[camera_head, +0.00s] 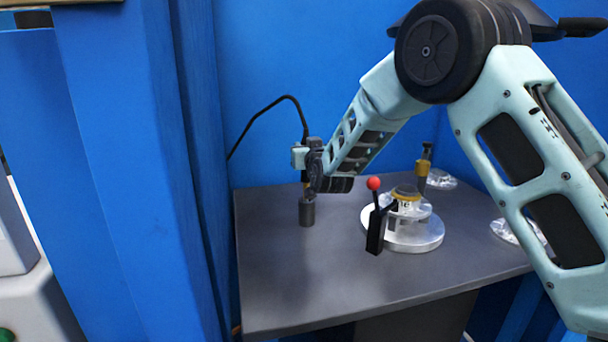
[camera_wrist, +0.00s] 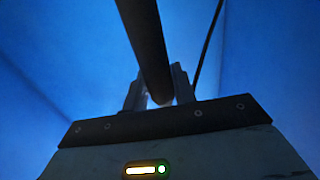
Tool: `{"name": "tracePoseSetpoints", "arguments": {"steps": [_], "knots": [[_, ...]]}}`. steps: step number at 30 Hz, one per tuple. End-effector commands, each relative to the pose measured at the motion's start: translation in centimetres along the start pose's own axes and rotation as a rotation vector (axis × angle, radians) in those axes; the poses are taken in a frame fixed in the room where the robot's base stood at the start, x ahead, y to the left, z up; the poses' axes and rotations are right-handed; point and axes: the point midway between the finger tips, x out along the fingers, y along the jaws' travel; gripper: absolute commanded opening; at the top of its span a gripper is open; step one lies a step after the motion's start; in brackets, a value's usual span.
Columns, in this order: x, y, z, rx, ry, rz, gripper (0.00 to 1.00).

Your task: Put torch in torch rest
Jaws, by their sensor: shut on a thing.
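The torch rest (camera_head: 306,213) looks to be the dark upright cylinder directly below. The torch's lower end meets the rest's top in the picture; I cannot tell whether it is inside. In the wrist view, the dark torch (camera_wrist: 147,40) runs up between the fingers of my gripper (camera_wrist: 158,88). The rest is not visible there.
The grey table (camera_head: 300,285) has clear room at its front left. A round metal plate (camera_head: 425,237) carries the flanged shell (camera_head: 406,207) and a red-knobbed lever clamp (camera_head: 375,230). A yellow-and-black tool (camera_head: 423,167) stands behind. Blue walls enclose the back and left.

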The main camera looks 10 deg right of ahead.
Motion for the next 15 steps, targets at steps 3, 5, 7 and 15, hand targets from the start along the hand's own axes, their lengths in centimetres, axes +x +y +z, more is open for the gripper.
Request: {"name": "tracePoseSetpoints", "arguments": {"steps": [3,5,7,15], "knots": [[0.0,0.0,0.8,0.000,0.002,0.000,0.00],[0.0,0.0,1.2,0.000,0.002,0.000,0.00],[0.0,0.0,2.1,0.000,0.001,0.000,0.00],[0.0,0.0,4.5,0.000,0.004,-0.001,0.00]]}}
